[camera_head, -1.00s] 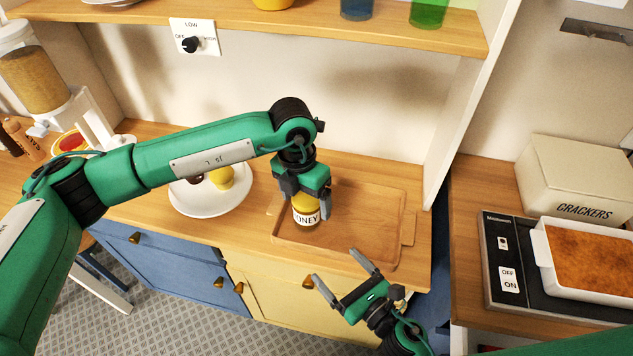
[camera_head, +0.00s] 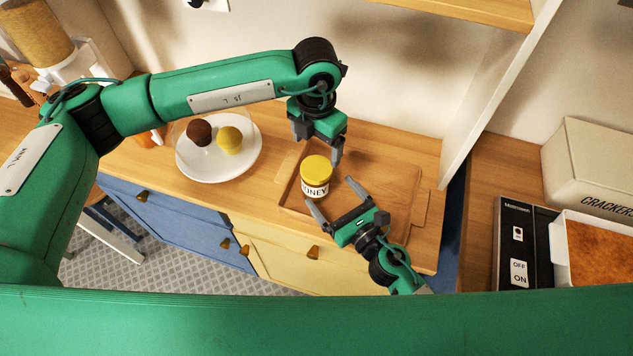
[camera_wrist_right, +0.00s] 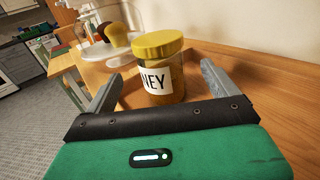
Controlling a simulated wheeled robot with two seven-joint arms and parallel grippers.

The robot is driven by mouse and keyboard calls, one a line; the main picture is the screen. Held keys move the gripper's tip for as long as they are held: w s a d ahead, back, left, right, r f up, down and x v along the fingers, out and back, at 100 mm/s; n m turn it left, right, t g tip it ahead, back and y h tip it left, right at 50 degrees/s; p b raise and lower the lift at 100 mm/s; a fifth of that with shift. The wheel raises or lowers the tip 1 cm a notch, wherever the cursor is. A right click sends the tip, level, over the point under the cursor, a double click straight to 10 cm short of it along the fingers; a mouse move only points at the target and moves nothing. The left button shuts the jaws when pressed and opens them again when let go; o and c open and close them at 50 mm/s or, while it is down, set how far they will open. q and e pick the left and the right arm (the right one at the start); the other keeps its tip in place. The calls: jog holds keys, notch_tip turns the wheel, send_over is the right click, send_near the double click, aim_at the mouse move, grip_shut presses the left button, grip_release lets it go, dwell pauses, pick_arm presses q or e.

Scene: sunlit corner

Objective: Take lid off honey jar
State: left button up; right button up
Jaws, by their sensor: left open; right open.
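The honey jar (camera_head: 316,187) stands upright on the wooden tray, with a white label. Its yellow lid (camera_head: 316,167) is on top. In the right wrist view the jar (camera_wrist_right: 166,86) and its lid (camera_wrist_right: 158,44) show ahead, between the finger lines. My left gripper (camera_head: 318,152) is open above and behind the jar, fingers pointing down, apart from the lid as far as I can tell. My right gripper (camera_head: 331,198) is open in front of the jar, its fingers pointing toward it; I cannot tell whether they touch the jar.
The wooden tray (camera_head: 385,173) lies on the counter. A shelf wall (camera_head: 500,110) rises at the right. Beyond it are a crackers box (camera_head: 597,172) and a baking dish (camera_head: 560,255).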

aim_at(324, 184)
jog(key=shift+x, duration=3.55)
